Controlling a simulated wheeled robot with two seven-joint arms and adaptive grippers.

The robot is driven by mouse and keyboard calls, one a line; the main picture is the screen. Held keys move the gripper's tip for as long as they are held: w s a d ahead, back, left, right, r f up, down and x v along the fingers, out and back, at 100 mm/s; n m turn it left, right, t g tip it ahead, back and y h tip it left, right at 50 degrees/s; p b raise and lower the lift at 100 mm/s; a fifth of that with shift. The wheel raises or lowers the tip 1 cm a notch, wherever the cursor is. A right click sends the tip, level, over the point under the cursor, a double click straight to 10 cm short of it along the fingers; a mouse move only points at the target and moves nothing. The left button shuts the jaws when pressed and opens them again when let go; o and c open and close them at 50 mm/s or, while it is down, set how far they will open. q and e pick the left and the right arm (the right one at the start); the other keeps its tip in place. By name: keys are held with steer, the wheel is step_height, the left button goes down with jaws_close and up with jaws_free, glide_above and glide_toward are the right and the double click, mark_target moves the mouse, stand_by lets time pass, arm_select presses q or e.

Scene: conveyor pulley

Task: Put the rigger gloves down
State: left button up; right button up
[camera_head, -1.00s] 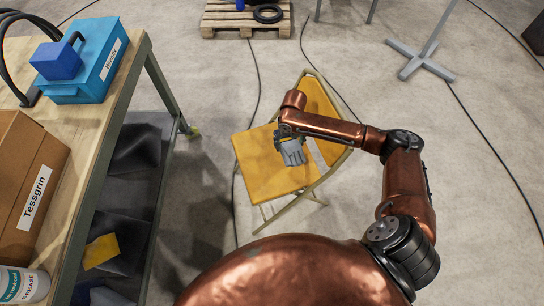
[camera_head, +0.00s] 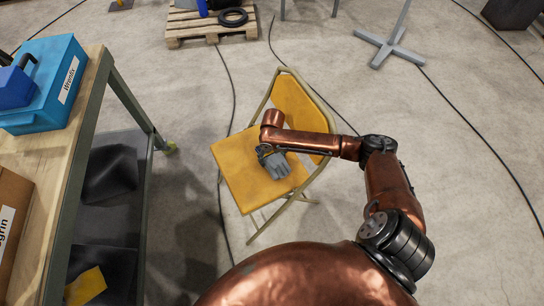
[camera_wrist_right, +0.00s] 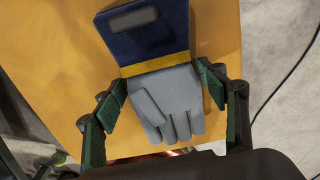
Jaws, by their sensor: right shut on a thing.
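The rigger gloves (camera_head: 272,178) are grey, with a navy cuff and a yellow band that show in the right wrist view (camera_wrist_right: 172,98). My right gripper (camera_head: 267,152) is shut on them, with a green-padded finger on each side of the gloves in the wrist view (camera_wrist_right: 163,90). They are over the seat of a yellow folding chair (camera_head: 238,182). I cannot tell whether they touch the seat. My right forearm hides part of the chair's backrest. My left gripper is not in view.
A workbench (camera_head: 60,185) at the left carries a blue case (camera_head: 45,100) and a cardboard box (camera_head: 12,215). A pallet (camera_head: 210,28) with a black ring lies at the back. Cables run across the floor beside the chair. The chair's backrest (camera_head: 300,100) rises behind the seat.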

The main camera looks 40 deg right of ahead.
mark_target(273, 157)
steer(key=shift+r, duration=0.1)
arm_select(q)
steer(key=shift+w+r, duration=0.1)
arm_select(e)
steer(key=o, duration=1.3)
steer(key=shift+r, duration=0.15)
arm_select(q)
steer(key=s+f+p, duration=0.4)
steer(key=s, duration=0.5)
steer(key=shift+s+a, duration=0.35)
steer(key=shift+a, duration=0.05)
arm_select(e)
steer(key=shift+r, duration=5.85)
